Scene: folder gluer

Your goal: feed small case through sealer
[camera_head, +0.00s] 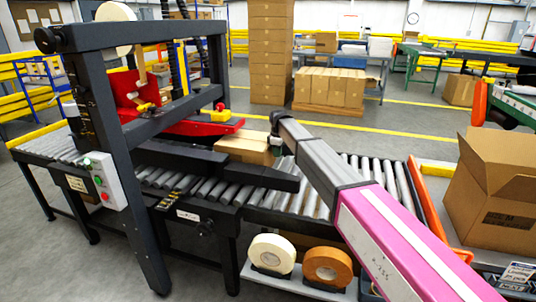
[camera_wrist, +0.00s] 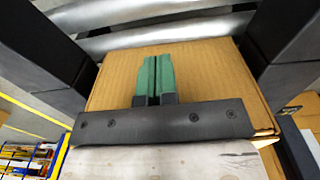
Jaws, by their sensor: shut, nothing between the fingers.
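The small case (camera_head: 243,148) is a flat brown carton lying on the rollers at the mouth of the case sealer (camera_head: 98,100), between its dark side guides (camera_head: 262,176). My gripper (camera_head: 276,140) is at the case's right end in the head view, partly hidden by my arm. In the wrist view the case (camera_wrist: 205,70) spans the middle between two dark guides. My gripper (camera_wrist: 153,80) shows green fingers closed together, over the case's surface and holding nothing. I cannot tell whether the fingertips touch the case.
The roller conveyor (camera_head: 325,190) runs through the sealer. A control box with buttons (camera_head: 101,181) is on the sealer's near post. Tape rolls (camera_head: 327,266) sit below the conveyor. An open carton (camera_head: 497,195) stands at the right. Stacked cartons (camera_head: 330,87) are behind.

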